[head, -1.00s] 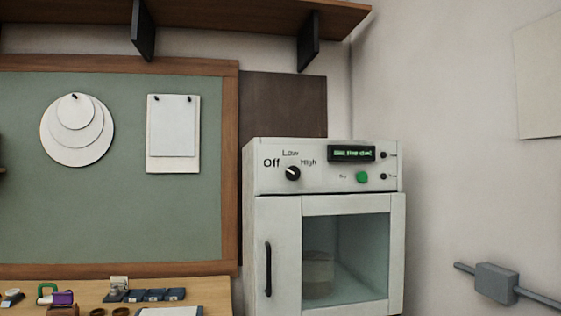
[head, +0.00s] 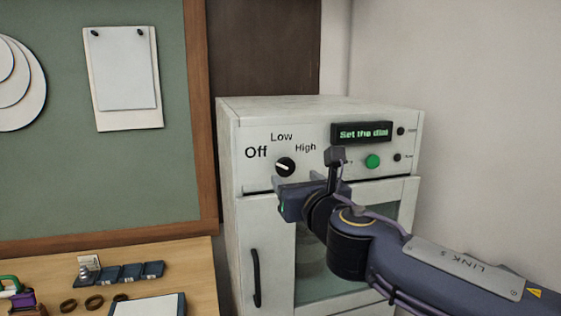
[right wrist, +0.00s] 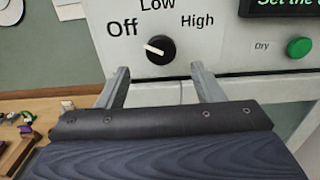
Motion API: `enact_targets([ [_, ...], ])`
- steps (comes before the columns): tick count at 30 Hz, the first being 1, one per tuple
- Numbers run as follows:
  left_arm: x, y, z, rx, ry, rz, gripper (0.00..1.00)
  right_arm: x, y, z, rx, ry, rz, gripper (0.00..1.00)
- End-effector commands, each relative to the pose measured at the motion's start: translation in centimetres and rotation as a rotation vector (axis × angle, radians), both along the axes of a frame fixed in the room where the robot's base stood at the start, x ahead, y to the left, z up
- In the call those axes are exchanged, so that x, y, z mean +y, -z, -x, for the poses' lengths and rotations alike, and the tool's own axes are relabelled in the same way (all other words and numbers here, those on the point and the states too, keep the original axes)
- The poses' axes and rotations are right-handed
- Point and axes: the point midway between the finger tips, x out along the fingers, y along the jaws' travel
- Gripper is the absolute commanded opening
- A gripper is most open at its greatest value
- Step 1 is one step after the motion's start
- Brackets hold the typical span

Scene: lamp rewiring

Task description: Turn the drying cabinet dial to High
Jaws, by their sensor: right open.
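The drying cabinet (head: 240,225) is a white box with a control panel across its top. Its round black dial (head: 285,167) has a white pointer that points up-left, toward the Off label (head: 257,152). The Low label (head: 281,137) is above the dial and the High label (head: 306,147) is up-right of it. In the right wrist view, the dial (right wrist: 160,49) sits just beyond and between the fingertips of my right gripper (right wrist: 160,70). That gripper is open and empty, with the dial slightly above it. My left gripper is out of view.
A display (head: 362,133) reads "Set the dial", with a green button (head: 372,161) below it. The cabinet's glass door is shut, with a black handle (head: 256,277) at its left. A wooden bench (head: 200,275) with small parts is at lower left.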

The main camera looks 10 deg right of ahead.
Motion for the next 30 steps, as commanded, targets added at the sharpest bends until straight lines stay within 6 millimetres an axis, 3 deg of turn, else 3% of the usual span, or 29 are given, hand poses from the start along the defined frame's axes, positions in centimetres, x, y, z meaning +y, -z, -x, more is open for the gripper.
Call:
enact_targets([
  [10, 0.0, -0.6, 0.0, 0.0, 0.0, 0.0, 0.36, 0.1, 0.1, -5.4, 0.004, 0.002, -0.004, 0.61],
  [22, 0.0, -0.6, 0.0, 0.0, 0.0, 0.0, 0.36, 0.1, 0.2, -6.4, 0.003, 0.003, -0.006, 0.61],
  [30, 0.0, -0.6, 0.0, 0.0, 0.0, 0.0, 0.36, 0.1, 0.2, -6.3, 0.003, 0.002, -0.006, 0.27],
])
